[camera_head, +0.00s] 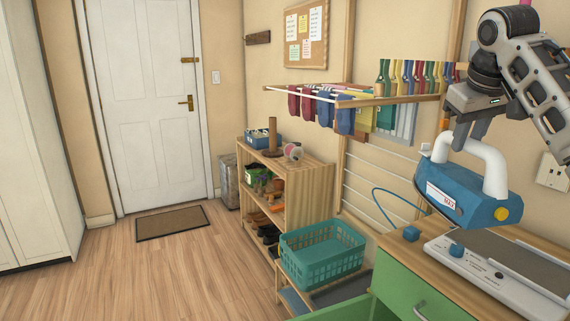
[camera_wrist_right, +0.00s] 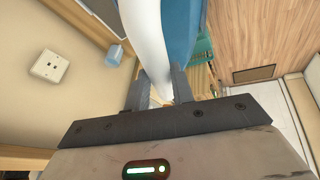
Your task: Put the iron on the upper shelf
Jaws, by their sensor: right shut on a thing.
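My right gripper (camera_head: 463,133) is shut on the white handle of the blue iron (camera_head: 460,194). The iron hangs below the fingers, above the wooden worktop, with its yellow knob facing right. In the right wrist view the iron's handle (camera_wrist_right: 148,40) passes between the fingers (camera_wrist_right: 158,92), with the blue body beside it. A narrow wooden ledge (camera_head: 385,101) is high on the wall, with colourful upright items along it. A wooden shelf unit (camera_head: 310,182) stands lower, left of it. I cannot tell which is the upper shelf. My left gripper is not in view.
A white and grey appliance (camera_head: 500,268) lies on the worktop above green drawers (camera_head: 410,292). A blue cord (camera_head: 388,197) loops beside the iron. A teal basket (camera_head: 322,257) stands left of the drawers.

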